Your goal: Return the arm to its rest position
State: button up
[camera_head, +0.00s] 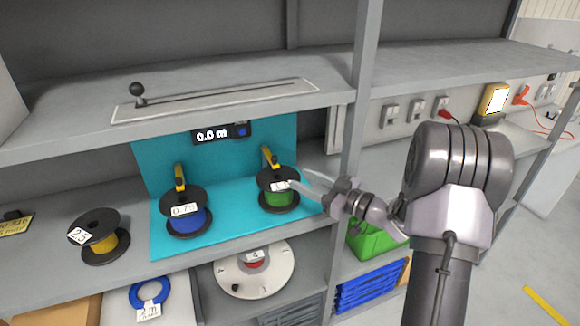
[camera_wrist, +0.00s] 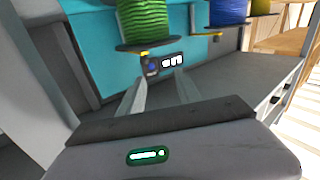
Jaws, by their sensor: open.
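My gripper (camera_head: 300,182) reaches in from the right in the head view, its pale fingers in front of the green reel's right edge. The green cable reel (camera_head: 278,198) stands on the turquoise mat (camera_head: 235,212). In the wrist view my gripper (camera_wrist: 159,80) has two separated fingers with nothing held between them. The green reel (camera_wrist: 145,20) is just beyond the fingertips there; I cannot tell if they touch it. My arm's thick wrist and upright link fill the right of the head view.
The blue reel (camera_head: 186,216) stands left of the green one, and the yellow reel (camera_head: 100,240) farther left. An upper shelf (camera_head: 230,75) with a lever (camera_head: 137,92) overhangs them. A shelf post (camera_head: 353,130) is close to my gripper. Free floor (camera_head: 510,275) shows at right.

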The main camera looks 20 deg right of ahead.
notch_tip(320, 180, up, 11)
jog(key=m+h, duration=0.7)
jog(key=h, duration=0.4)
jog(key=s+a+f+m+g+y, duration=0.1)
jog(key=s+a+f+g, duration=0.1)
jog(key=s+a, duration=0.4)
jog(key=s+a+f+m+g+y, duration=0.1)
jog(key=s+a+g, duration=0.3)
jog(key=s, duration=1)
jog(key=s+a+f+m+g+y, duration=0.1)
jog(key=s+a+f+m+g, duration=0.1)
jog(key=s+a, duration=0.6)
jog(key=shift+s+f+m+g, duration=0.4)
jog(key=shift+s+f+g, duration=0.25)
jog(key=shift+s, duration=0.55)
